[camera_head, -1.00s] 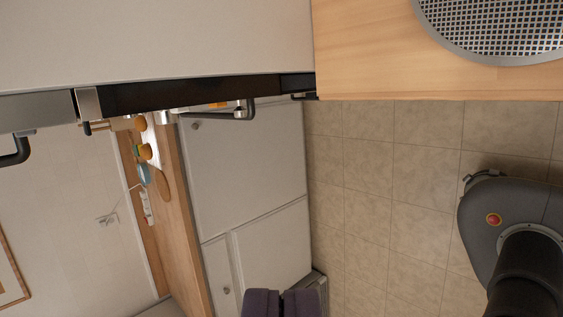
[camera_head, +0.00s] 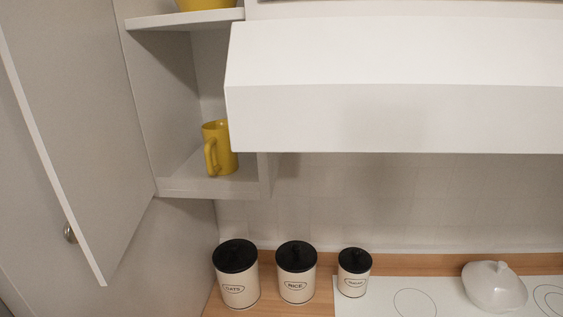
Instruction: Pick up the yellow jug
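The yellow jug (camera_head: 220,149) stands upright on the lower shelf (camera_head: 212,187) of an open cupboard at the left of the view. Its handle points to the left and toward me. Its right edge is close to the white range hood (camera_head: 390,90), which may hide a little of it. My gripper is not in view now.
The open cupboard door (camera_head: 80,130) juts out at the left. A yellow bowl (camera_head: 207,4) is on the shelf above, cut off by the frame. Canisters (camera_head: 236,275) and a white lidded dish (camera_head: 494,286) stand below on the counter and hob.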

